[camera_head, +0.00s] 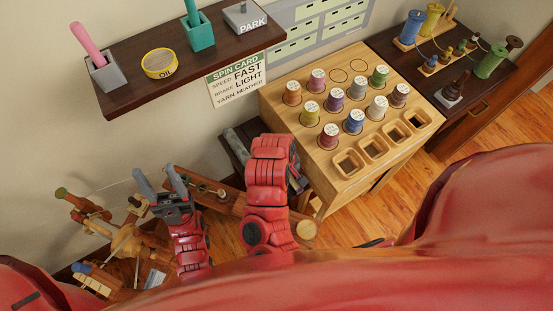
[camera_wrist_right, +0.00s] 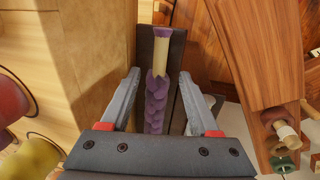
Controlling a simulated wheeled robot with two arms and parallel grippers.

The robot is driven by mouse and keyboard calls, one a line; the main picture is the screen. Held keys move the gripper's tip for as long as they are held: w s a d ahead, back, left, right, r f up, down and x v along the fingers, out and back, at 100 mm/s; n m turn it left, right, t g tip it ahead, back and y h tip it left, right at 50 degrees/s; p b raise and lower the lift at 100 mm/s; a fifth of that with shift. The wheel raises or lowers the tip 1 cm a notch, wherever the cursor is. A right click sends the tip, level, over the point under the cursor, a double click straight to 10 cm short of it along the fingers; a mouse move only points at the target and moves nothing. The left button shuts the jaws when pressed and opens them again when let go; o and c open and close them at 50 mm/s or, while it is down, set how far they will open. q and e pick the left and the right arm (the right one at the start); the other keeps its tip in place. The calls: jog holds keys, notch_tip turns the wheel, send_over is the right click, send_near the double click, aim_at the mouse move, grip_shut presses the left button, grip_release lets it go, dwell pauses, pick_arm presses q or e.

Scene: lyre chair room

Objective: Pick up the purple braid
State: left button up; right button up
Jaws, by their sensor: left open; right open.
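The purple braid (camera_wrist_right: 156,95) shows in the right wrist view, running lengthwise between the fingers of my right gripper (camera_wrist_right: 160,78). Its far end has a pale band and a purple tip. It lies along a dark, narrow holder (camera_wrist_right: 144,47). My right gripper is open, with a finger on each side of the braid; gaps show between them and it. In the head view my right arm hides that gripper, and I cannot make out the braid. My left gripper (camera_head: 158,180) is open and empty at the lower left, over the spinning-wheel area.
A wooden spool stand (camera_head: 350,75) with several coloured spools is right of my right arm. A dark shelf (camera_head: 135,85) with an oil tin is on the wall above. A wooden spinning wheel (camera_head: 125,240) stands close to my left gripper.

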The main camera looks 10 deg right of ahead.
jog(key=shift+w+d+f, duration=0.15)
jog(key=shift+f, duration=0.7)
jog(key=shift+w+d+f, duration=0.1)
jog(key=shift+w+f, duration=0.05)
jog(key=shift+f, duration=0.75)
jog(key=shift+w+d+f, duration=0.15)
jog(key=shift+f, duration=0.7)
jog(key=shift+c, duration=0.2)
grip_shut()
